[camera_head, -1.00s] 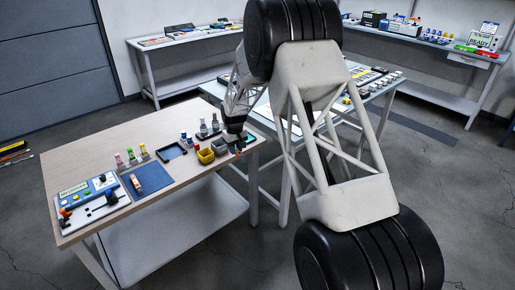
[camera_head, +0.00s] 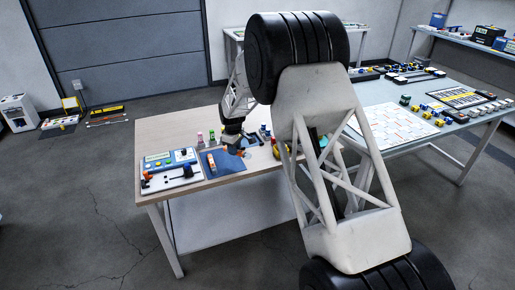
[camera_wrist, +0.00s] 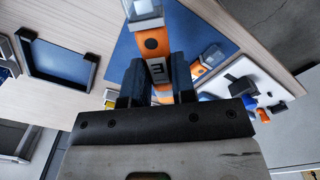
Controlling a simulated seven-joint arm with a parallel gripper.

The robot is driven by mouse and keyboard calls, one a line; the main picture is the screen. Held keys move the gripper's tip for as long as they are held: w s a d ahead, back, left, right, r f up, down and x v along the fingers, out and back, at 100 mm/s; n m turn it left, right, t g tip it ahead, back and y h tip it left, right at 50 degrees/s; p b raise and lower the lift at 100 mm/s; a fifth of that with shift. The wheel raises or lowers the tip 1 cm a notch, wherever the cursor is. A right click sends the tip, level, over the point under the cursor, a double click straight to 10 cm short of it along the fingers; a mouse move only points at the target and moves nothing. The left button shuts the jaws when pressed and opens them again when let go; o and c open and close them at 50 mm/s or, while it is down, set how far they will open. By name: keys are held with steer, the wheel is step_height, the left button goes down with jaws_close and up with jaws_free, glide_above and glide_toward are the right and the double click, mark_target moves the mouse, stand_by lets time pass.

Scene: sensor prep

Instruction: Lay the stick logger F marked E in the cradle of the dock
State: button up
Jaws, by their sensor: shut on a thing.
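My gripper (camera_wrist: 155,85) is shut on an orange stick logger (camera_wrist: 153,43) with a pale end and a white label. The label's mark reads as an E turned on its side. A second orange stick logger (camera_head: 211,163) lies on the mat and also shows in the wrist view (camera_wrist: 211,56). The dock (camera_head: 168,174), with a white base, dark upright part and orange piece, stands left of the mat. I cannot make out its cradle clearly.
A panel with coloured buttons (camera_head: 170,159) stands behind the dock. Small bottles (camera_head: 199,138) stand at the table's back. A dark-framed tray (camera_wrist: 55,66) shows in the wrist view. A second table (camera_head: 440,140) with parts stands to the right.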

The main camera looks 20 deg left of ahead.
mark_target(159, 182)
steer(key=s+a+n, duration=0.1)
steer(key=s+a, duration=0.2)
steer(key=a, duration=0.1)
steer(key=s+a+n, duration=0.2)
steer(key=s+a, duration=0.2)
steer(key=a, duration=0.1)
steer(key=s+a+n, duration=0.2)
steer(key=s+a, duration=0.2)
steer(key=a, duration=0.1)
steer(key=shift+s+a, duration=0.1)
steer(key=shift+a, duration=0.1)
steer(key=s+a+n, duration=0.1)
steer(key=s+a, duration=0.2)
steer(key=s, duration=0.1)
steer(key=s+a+n, duration=0.2)
steer(key=s+a, duration=0.2)
steer(key=s+a+n, duration=0.1)
steer(key=s+a, duration=0.2)
steer(key=shift+s+a+n, duration=0.3)
steer(key=shift+s, duration=0.1)
steer(key=shift+f, duration=0.2)
steer(key=shift+f, duration=1.9)
steer(key=shift+f, duration=1.05)
stand_by(0.6)
steer(key=o, duration=1.2)
steer(key=shift+o, duration=0.2)
steer(key=shift+r, duration=0.2)
